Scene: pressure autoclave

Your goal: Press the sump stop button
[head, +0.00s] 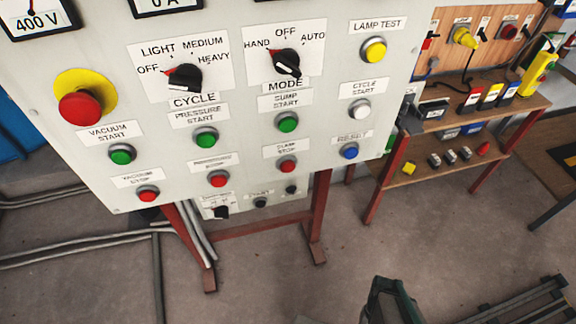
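The sump stop button (287,165) is a red round button low on the grey control panel (247,150). Its label just above is small and blurred. It sits directly below the green button (288,122) labelled SUMP START. A similar red button (218,179) is to its left under the pressure start button, and a blue button (350,151) is to its right. Nothing covers the sump stop button.
A red emergency-stop button (80,108) on yellow, two black selector knobs (185,78) and other buttons share the panel. Red legs (318,215) hold it up. A wooden shelf unit (440,120) stands right. Floor in front is mostly clear.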

